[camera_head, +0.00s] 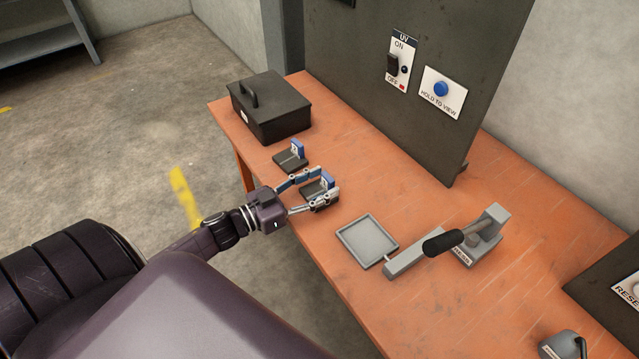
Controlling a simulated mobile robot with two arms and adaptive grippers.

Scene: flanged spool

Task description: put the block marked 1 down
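My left gripper (328,186) is over the orange table, with its two fingers spread apart. A small blue block (327,180) with a pale face stands between the fingertips; its marking is too small to read. A dark base (312,188) shows between the fingers, around the block's foot. I see gaps beside the block, so the fingers do not look closed on it. A second blue block (298,148) with a white marked face stands upright on another dark base (289,160), just behind the gripper. My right gripper is not in view.
A black lidded box (270,112) stands at the table's back left corner. A grey tray (367,241) and a lever press (470,240) are to the right. A dark panel (400,130) with a UV switch and blue button rises behind. Bare table lies between gripper and panel.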

